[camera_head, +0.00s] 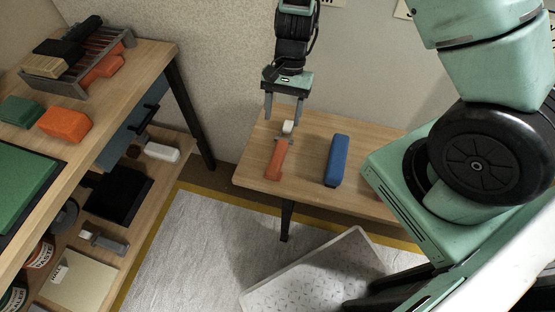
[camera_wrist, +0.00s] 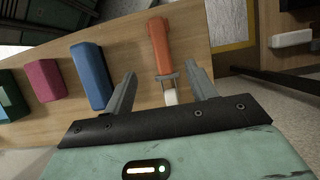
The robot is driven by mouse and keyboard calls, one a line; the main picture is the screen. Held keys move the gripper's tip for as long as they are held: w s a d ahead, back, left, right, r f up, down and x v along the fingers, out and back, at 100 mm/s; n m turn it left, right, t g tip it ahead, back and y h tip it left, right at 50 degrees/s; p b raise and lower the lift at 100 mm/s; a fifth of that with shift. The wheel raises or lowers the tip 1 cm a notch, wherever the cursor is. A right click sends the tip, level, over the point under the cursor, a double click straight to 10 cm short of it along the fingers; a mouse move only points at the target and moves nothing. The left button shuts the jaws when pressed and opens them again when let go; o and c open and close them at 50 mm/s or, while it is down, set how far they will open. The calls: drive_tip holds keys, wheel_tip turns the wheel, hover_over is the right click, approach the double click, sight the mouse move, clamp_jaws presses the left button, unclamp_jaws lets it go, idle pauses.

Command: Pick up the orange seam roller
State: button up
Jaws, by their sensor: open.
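The orange seam roller (camera_head: 276,159) lies on the small wooden table, its orange handle toward the front edge and its white roller end toward the wall. In the wrist view the orange handle (camera_wrist: 160,46) points away from my gripper, and the white roller (camera_wrist: 171,97) sits between the fingertips. My gripper (camera_head: 284,108) is open above the roller end, with one finger to each side of it in the picture. The wrist view shows both fingers (camera_wrist: 161,80) apart with nothing held. I cannot tell the exact height of the fingertips over the table.
A blue block (camera_head: 338,160) lies right of the roller; it also shows in the wrist view (camera_wrist: 91,75), beside a pink block (camera_wrist: 45,80). A wooden workbench (camera_head: 148,62) with shelves stands at the left.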

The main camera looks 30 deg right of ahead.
sight(277, 157)
drive_tip(key=b+x, duration=0.2)
drive_tip(key=x, duration=1.2)
drive_tip(key=shift+s+a+f, duration=0.1)
drive_tip(key=shift+a+f, duration=0.05)
drive_tip(key=shift+f, duration=0.2)
drive_tip(key=c, duration=0.8)
